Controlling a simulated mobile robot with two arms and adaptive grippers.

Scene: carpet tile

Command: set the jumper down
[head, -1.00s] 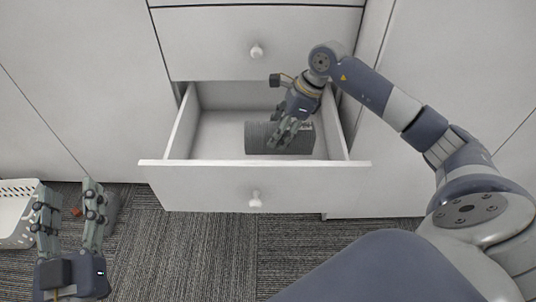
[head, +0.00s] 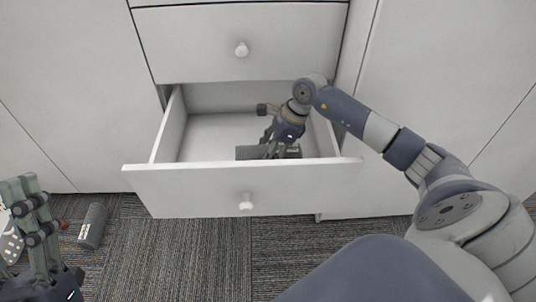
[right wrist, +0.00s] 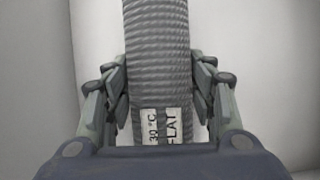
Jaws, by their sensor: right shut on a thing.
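The jumper (head: 248,153) is a grey, ribbed, rolled-up knit in the open white drawer (head: 170,135). It lies crosswise just behind the drawer front, which hides its lower part, so I cannot tell whether it touches the drawer floor. My right gripper (head: 275,152) reaches down into the drawer and is shut on the jumper. The right wrist view shows the jumper (right wrist: 157,60) between the fingers, with a white label reading "30 °C FLAT". My left gripper (head: 30,205) is at the lower left, open and empty, partly cut off by the picture edge.
A dark grey roll (head: 92,226) with a pale label lies on the carpet at the left. A white perforated basket (head: 10,243) shows partly behind my left gripper. The left part of the drawer is bare. A closed drawer (head: 238,30) is above it.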

